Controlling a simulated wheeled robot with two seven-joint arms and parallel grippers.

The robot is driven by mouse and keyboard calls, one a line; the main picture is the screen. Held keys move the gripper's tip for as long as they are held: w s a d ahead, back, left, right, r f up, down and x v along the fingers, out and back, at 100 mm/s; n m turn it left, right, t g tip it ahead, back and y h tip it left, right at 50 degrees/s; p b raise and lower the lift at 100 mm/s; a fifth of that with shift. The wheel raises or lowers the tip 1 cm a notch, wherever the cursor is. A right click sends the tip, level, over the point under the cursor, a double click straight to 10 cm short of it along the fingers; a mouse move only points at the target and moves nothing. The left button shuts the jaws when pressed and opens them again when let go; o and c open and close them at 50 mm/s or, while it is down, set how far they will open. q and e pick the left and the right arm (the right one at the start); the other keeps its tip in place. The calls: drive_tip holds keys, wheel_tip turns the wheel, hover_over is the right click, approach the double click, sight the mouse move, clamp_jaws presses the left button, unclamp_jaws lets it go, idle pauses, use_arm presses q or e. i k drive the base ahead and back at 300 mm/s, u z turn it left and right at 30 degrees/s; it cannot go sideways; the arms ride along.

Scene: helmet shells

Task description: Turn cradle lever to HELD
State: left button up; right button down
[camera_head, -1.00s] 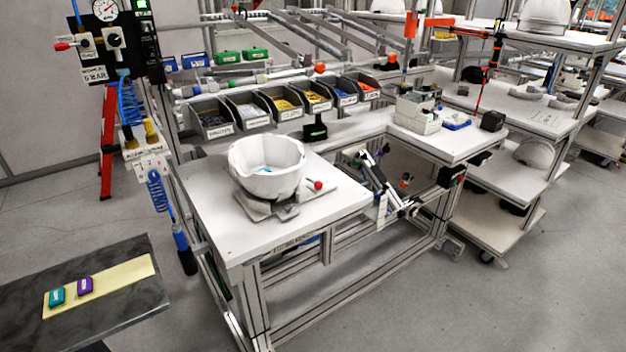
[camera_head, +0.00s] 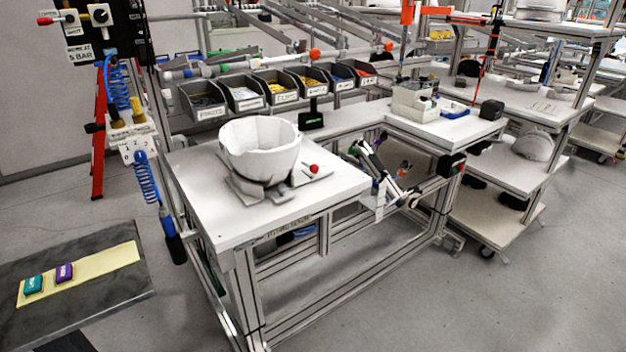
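A white helmet shell (camera_head: 258,150) sits open side up in a grey cradle (camera_head: 251,189) on the white bench top (camera_head: 213,213). The cradle lever has a red ball knob (camera_head: 314,168) and lies at the cradle's right side, close to the bench surface. Lettering by the lever is too small to read, so I cannot tell which position it marks. Neither of my grippers shows in the head view.
A row of labelled parts bins (camera_head: 244,93) stands behind the shell. A grey table (camera_head: 117,291) with a yellow mat (camera_head: 100,266) is at the lower left. A blue coiled hose (camera_head: 147,183) hangs at the bench's left. Open grey floor (camera_head: 440,300) lies in front and right.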

sight(314, 168)
drive_tip(key=u, duration=0.5)
drive_tip(key=k, duration=0.6)
drive_tip(key=z, duration=0.2)
drive_tip(key=i, duration=1.25)
drive_tip(key=u, duration=0.7)
